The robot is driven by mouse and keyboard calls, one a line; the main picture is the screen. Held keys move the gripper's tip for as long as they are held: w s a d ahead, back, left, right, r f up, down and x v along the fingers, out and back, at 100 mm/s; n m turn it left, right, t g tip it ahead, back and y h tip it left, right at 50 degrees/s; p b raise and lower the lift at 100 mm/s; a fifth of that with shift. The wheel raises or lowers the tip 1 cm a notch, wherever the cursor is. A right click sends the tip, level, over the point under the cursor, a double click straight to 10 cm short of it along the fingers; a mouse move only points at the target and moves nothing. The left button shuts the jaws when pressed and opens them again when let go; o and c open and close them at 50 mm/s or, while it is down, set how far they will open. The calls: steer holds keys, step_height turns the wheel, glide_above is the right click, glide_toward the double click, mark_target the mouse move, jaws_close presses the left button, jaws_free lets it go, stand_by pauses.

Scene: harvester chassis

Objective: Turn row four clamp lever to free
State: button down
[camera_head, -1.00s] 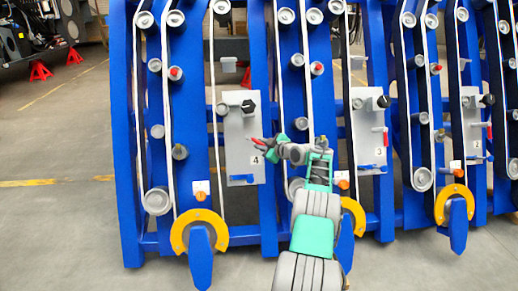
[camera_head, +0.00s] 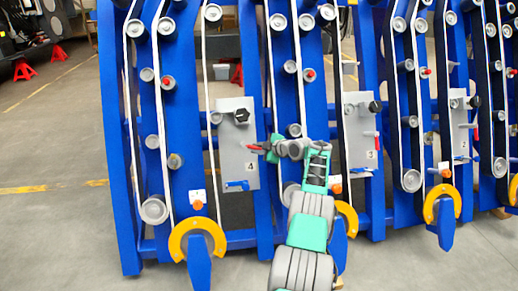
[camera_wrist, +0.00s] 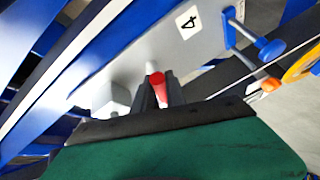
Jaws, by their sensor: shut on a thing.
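The grey row four panel (camera_head: 232,130) carries the label "4". A red lever (camera_head: 256,147) sticks out near its right edge, roughly level. My gripper (camera_head: 269,149) is at this lever, on its right side. In the wrist view, the red lever (camera_wrist: 159,86) stands between the fingers of my gripper (camera_wrist: 158,96), which is shut on it. The lever's pale base shows just beyond the fingers, and part of the lever is hidden by them.
A black knob (camera_head: 241,115) sits above the lever and a blue handle (camera_head: 237,185) below it; the blue handle also shows in the wrist view (camera_wrist: 271,48). Blue frame posts, rollers and white belts flank the panel. A similar panel "3" (camera_head: 359,125) stands to the right.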

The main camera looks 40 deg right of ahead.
mark_target(259, 148)
steer(key=c, duration=1.7)
jaws_free()
steer(key=shift+s+d, duration=0.15)
steer(key=o, duration=0.3)
steer(key=shift+a, duration=0.2)
steer(key=shift+o, duration=0.2)
steer(key=shift+d+r, duration=0.1)
steer(key=p+v, duration=0.1)
steer(key=v, duration=0.5)
steer(key=shift+s+r+p, duration=0.2)
steer(key=shift+p, duration=0.1)
steer(key=shift+s+r, duration=0.1)
steer(key=shift+s, duration=0.4)
